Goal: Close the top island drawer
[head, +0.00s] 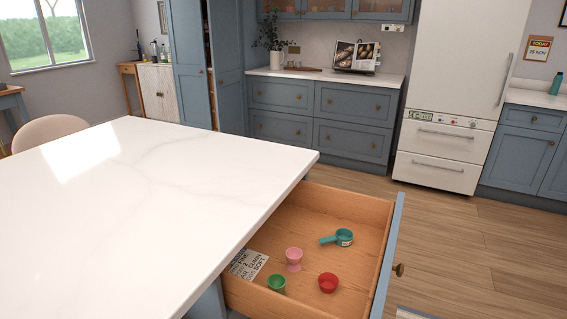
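The top island drawer (347,203) stands pulled open from the right side of the white-topped island (140,190). It has a wooden inside and a blue front (388,258) seen nearly edge-on, with a round brass knob (399,270) on its outer face. Inside lie a teal measuring cup (343,237), a pink egg cup (293,259), a red cup (328,283), a green cup (277,283) and a printed card (248,264). The card is partly under the island top's edge. Neither of my grippers shows in the head view.
Wooden floor (480,250) is free to the right of the drawer. Blue cabinets (322,120) and a white fridge (455,80) line the back wall. A tall blue cupboard door (187,65) stands at the back left. A rounded chair back (55,131) stands behind the island.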

